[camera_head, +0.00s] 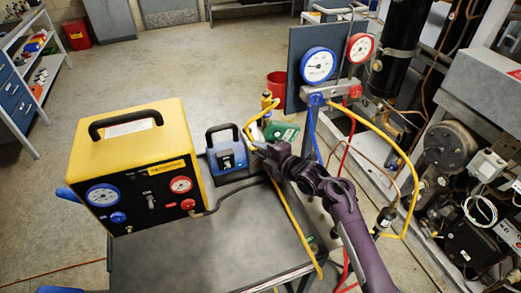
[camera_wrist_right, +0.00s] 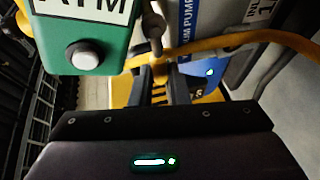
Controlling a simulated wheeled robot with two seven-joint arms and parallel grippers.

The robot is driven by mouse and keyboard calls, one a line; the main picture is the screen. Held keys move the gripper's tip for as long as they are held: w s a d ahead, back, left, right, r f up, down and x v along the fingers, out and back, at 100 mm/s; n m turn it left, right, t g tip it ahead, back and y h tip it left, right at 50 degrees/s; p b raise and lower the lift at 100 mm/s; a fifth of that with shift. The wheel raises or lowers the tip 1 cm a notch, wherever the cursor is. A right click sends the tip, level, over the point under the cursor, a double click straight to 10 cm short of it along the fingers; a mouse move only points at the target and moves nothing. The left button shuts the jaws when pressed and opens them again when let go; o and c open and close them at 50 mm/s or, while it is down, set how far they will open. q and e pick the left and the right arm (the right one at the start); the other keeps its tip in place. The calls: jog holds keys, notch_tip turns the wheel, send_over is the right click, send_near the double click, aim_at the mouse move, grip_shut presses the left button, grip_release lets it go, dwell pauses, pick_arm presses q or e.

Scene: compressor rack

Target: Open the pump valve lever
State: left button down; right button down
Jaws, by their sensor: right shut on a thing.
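The blue vacuum pump (camera_head: 228,158) with a black handle stands on the cart top, right of the yellow machine. My right gripper (camera_head: 260,149) is at the pump's right side, by the yellow hose. In the right wrist view my right gripper (camera_wrist_right: 161,88) has its two dark fingers close together at a brass fitting beside the pump's blue label (camera_wrist_right: 183,28). A slim grey metal lever (camera_wrist_right: 153,28) rises just beyond the fingertips. The gripper is shut on what appears to be this valve lever; the fingers hide the gripped part. My left gripper is out of view.
A green box (camera_wrist_right: 88,40) marked ATM hangs close to the right gripper's left in the wrist view. The yellow hose (camera_wrist_right: 240,38) crosses near the fingers. The yellow machine (camera_head: 130,150) and gauge manifold (camera_head: 335,92) stand nearby. The cart's front top (camera_head: 220,240) is clear.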

jog(key=shift+f+n+h+b, duration=0.6)
jog(key=shift+f+n+b, duration=0.05)
jog(key=shift+n+b, duration=0.35)
jog(key=c, duration=1.7)
grip_release()
jog(key=shift+d, duration=0.1)
